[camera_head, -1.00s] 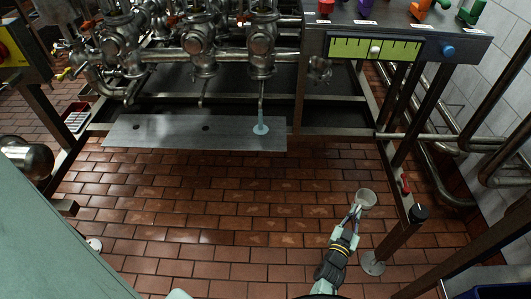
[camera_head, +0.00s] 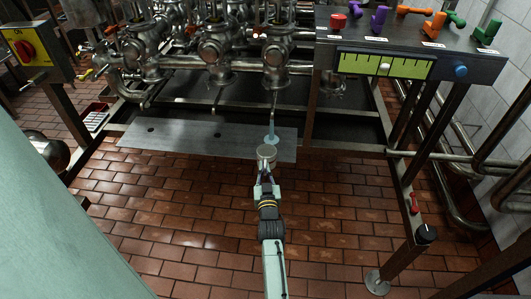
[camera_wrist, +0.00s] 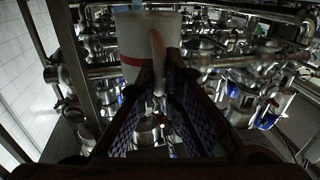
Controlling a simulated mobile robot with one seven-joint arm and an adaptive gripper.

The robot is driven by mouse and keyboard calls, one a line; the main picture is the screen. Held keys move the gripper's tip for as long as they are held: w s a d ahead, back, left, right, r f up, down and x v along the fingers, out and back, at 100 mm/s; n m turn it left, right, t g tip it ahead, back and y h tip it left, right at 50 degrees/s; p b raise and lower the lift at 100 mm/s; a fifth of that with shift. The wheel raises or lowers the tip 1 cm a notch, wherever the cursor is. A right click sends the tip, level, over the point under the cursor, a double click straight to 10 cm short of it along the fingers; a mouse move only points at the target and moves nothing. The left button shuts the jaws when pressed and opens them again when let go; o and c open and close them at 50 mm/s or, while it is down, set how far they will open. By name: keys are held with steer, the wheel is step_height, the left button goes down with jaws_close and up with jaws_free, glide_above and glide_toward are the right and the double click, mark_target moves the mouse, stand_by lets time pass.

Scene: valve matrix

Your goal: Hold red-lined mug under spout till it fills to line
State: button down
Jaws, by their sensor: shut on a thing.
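The pale mug (camera_head: 267,153) is in my gripper (camera_head: 265,174), low in front of the metal drip plate. In the wrist view the mug (camera_wrist: 135,38) shows a red line on its side, and my gripper (camera_wrist: 160,85) is shut on its handle. A thin spout (camera_head: 274,103) behind the mug lets out a pale blue stream (camera_head: 272,128). The stream's foot spreads just behind the mug's rim in the head view, apparently outside the mug. I cannot tell the level inside the mug.
The drip plate (camera_head: 190,142) lies below the steel valves (camera_head: 215,47). A panel with a green gauge (camera_head: 385,65) and coloured handles stands at right, on dark posts. A knob post (camera_head: 426,235) is at lower right. The brick floor (camera_head: 170,215) in front is open.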

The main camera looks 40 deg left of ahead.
mark_target(267, 153)
steer(key=b+x, duration=0.3)
steer(key=x, duration=0.1)
steer(key=w+d+b+x, duration=0.1)
steer(key=b+x, duration=0.3)
steer(key=x, duration=0.1)
steer(key=w+d+b+x, duration=0.1)
steer(key=b+x, duration=0.3)
steer(key=x, duration=0.1)
steer(key=shift+f, duration=0.35)
steer(key=shift+b+x, duration=0.55)
steer(key=shift+x, duration=0.3)
steer(key=shift+w+d+r, duration=0.1)
steer(key=shift+r, duration=0.05)
stand_by(5.2)
